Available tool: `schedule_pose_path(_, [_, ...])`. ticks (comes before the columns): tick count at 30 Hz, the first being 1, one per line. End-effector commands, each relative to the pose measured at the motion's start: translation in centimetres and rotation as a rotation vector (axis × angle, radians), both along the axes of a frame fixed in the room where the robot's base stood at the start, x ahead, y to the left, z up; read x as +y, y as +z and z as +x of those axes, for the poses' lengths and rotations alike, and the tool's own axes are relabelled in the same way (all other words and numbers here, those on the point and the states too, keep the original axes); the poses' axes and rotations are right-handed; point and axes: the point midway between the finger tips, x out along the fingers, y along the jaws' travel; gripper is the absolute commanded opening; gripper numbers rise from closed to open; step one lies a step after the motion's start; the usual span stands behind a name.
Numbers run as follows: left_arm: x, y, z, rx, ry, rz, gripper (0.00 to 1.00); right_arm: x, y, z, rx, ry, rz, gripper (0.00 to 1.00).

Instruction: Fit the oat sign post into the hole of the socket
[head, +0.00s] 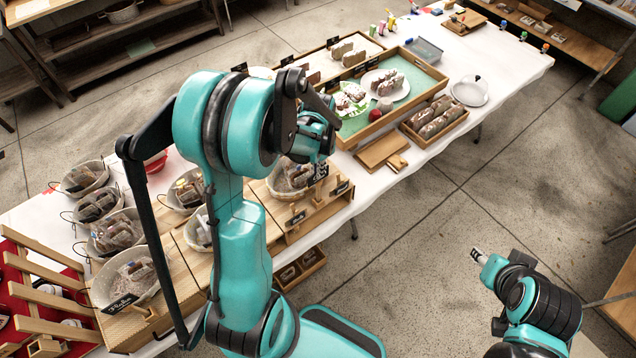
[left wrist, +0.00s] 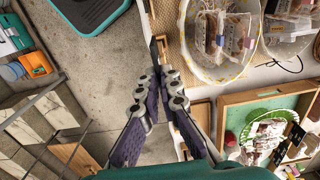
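My left gripper (head: 318,158) points down over the front edge of the wooden display stand (head: 318,212). In the left wrist view my left gripper (left wrist: 160,76) has its fingertips close together on a thin dark card, seen almost edge-on, which I take as the oat sign (left wrist: 153,50). In the head view a small black sign (head: 318,173) shows just below the fingers; its lettering is too small to read. Its post and the socket hole cannot be made out clearly. My right gripper (head: 478,256) is over the floor, away from the table, its finger opening unclear.
A basket of wrapped goods (head: 283,184) stands on the stand beside the left gripper. A green-lined tray (head: 415,84) and a wooden board (head: 381,151) lie to the right.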

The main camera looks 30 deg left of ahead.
Motion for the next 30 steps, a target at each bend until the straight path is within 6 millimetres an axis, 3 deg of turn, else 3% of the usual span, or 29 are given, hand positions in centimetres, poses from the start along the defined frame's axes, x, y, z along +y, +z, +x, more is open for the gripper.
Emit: schedule_pose_path(30, [0.0, 5.3, 0.0, 0.000, 0.000, 0.000, 0.00, 0.0, 3.6, 0.0, 0.000, 0.000, 0.000, 0.40])
